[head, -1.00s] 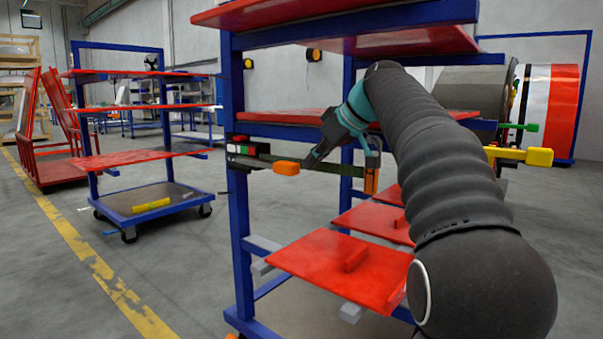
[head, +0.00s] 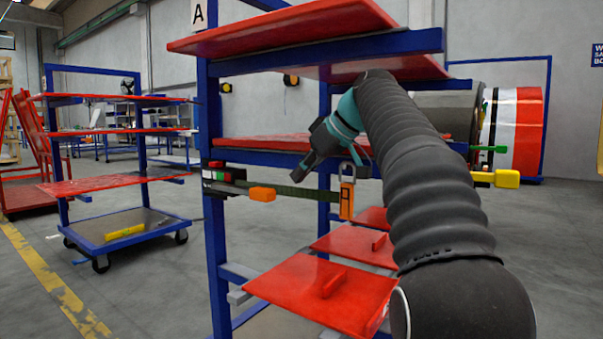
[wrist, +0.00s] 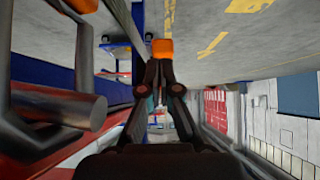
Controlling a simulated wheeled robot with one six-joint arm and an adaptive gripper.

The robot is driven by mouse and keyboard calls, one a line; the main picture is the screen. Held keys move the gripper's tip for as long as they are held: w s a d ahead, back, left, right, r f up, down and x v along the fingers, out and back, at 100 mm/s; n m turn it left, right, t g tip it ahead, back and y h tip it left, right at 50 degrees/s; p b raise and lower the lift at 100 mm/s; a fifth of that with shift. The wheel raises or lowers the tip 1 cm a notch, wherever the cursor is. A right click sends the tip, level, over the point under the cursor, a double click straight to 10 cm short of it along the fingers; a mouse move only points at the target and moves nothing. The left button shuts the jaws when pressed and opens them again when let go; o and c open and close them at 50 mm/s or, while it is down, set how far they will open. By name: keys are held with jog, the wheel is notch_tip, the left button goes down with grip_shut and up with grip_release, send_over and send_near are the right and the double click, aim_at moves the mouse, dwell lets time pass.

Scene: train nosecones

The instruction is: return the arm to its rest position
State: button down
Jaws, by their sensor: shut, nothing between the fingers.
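My arm comes in from the right of the head view, with its dark ribbed cover and a teal wrist. My gripper (head: 300,165) is shut and empty, pointing down and left in front of the blue-framed rack with red shelves (head: 250,143). It is close to the rack's middle shelf; I cannot tell the exact gap. In the wrist view the closed fingers (wrist: 160,64) meet in front of an orange block (wrist: 162,48). That block appears beyond the fingertips, not between them.
An orange block (head: 262,194) and an orange-and-grey clasp (head: 347,192) sit on the rack's dark strap. Lower red panels (head: 323,290) jut out below. A yellow handle (head: 507,179) stands right of the arm. Another cart (head: 120,226) is at left, with open floor between.

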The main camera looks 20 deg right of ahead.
jog(key=s+a+f+m+h+p, duration=0.2)
jog(key=s+f+m, duration=0.1)
jog(key=s, duration=0.4)
jog(key=s+a+f+m+h+p, duration=0.1)
jog(key=s+a+f+m+p, duration=0.2)
jog(key=s, duration=0.5)
jog(key=s+d+f+m+g+h+p, duration=0.1)
jog(key=s+f+p, duration=0.3)
jog(key=s+f, duration=1.4)
jog(key=shift+d+f+m+h, duration=0.25)
jog(key=shift+d+m+h, duration=0.4)
jog(key=shift+h, duration=0.25)
